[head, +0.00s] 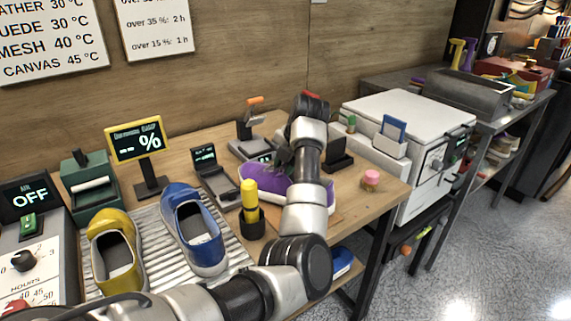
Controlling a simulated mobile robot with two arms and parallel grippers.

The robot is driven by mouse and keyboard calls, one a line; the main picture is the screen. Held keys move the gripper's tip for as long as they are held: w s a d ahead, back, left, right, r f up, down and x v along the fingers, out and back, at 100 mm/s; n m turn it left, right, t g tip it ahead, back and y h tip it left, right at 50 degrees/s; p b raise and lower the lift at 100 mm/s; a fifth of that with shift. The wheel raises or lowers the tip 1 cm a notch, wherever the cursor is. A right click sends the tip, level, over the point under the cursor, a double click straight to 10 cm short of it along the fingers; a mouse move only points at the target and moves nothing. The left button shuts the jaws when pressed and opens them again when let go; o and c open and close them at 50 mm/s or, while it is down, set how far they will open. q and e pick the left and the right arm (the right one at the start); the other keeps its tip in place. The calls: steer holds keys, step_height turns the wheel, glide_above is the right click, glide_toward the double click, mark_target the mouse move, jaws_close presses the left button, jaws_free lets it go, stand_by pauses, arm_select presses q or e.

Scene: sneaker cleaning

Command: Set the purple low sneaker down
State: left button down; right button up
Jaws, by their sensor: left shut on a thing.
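The purple low sneaker (262,181) is at the middle of the wooden table, with a white sole edge showing. My left arm reaches across the table from below and covers part of the sneaker's right side. My left gripper (284,157) is at the sneaker's upper edge, shut on it; its fingertips are mostly hidden by the arm. I cannot tell whether the sole touches the table. My right gripper is not in view.
Yellow (116,254) and blue (194,230) shoes stand on a ribbed rack (152,241) at the left. A white machine (408,125) stands at the right.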

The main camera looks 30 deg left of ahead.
arm_select(q)
steer(key=shift+f, duration=0.45)
steer(key=c, duration=0.8)
jaws_free()
steer(key=shift+c, duration=0.2)
steer(key=shift+r, duration=0.1)
